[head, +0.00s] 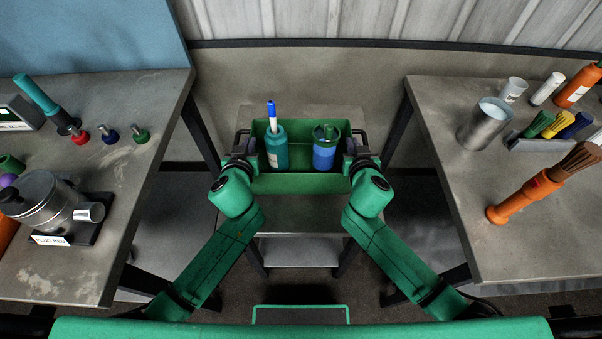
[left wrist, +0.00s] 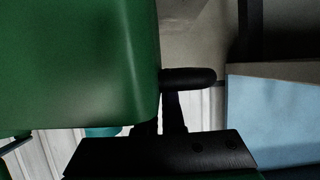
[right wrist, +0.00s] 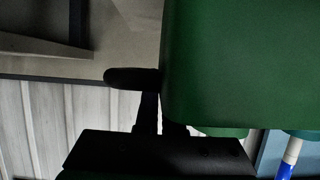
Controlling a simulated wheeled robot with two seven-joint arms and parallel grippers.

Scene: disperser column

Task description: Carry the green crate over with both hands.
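The green crate (head: 300,184) stands upright between my two arms, at the small grey table between the benches. It holds a teal bottle (head: 277,152), a blue container with a green top (head: 324,157) and a blue-capped white marker (head: 271,112). My left gripper (head: 240,160) is at the crate's left handle and appears shut on it. My right gripper (head: 360,160) is at the right handle, likewise. The wrist views show the dark left handle (left wrist: 190,77) and right handle (right wrist: 130,77) at the fingers. Whether the crate's bottom touches the table is hidden.
The small table (head: 300,217) shows in front of the crate. A left bench (head: 120,180) holds a metal pot and colored knobs. A right bench (head: 500,250) holds a metal cup, an orange brush and markers. The wall is behind.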

